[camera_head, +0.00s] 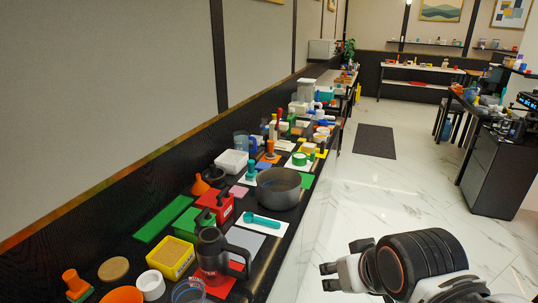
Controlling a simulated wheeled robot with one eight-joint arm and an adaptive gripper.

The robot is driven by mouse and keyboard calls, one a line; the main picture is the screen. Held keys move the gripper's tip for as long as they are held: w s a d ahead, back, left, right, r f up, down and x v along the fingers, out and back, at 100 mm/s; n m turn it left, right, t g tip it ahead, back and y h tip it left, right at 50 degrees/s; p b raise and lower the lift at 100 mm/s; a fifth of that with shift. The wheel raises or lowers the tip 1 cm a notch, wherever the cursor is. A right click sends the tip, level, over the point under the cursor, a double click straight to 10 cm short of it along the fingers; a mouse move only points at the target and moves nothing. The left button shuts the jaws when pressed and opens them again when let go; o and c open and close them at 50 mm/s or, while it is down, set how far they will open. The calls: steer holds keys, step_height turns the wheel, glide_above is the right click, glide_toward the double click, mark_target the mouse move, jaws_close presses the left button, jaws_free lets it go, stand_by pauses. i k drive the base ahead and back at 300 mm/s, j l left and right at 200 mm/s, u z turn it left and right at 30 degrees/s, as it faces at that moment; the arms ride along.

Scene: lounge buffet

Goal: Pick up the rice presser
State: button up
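Several small handled tools that could be the rice presser lie on the black counter (75,233); I cannot tell for certain which one it is. One is an orange knob-topped piece (76,284) on a green base at the near left. Another is a teal upright-handled piece (251,170) behind the grey pot. A third, with an orange handle (270,149), stands farther back. My gripper (328,276) is at the lower right, over the floor beside the counter, pointing left. Its two fingertips are apart with nothing between them, and it touches none of these items.
Near items include a dark coffee jug (211,257), yellow box (170,259), red box (216,205), grey pot (279,190), teal scoop (262,220) and white tub (231,162). A dark cabinet (492,172) stands at right.

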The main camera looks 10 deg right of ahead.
mark_target(270, 156)
steer(key=i+l+u, duration=0.15)
steer(key=u, duration=0.3)
steer(key=i+l+u, duration=0.15)
steer(key=u, duration=0.3)
steer(key=i+l+u, duration=0.1)
steer(key=l+u, duration=0.2)
steer(key=u, duration=0.15)
steer(key=i+l+u, duration=0.15)
steer(key=l, duration=0.55)
steer(key=i+l+u, duration=0.15)
steer(key=l, duration=0.55)
steer(key=i+l+u, duration=0.15)
steer(key=l, duration=0.55)
steer(key=l+u, duration=0.1)
steer(key=l, duration=1.1)
steer(key=i+l, duration=0.15)
steer(key=l, duration=0.3)
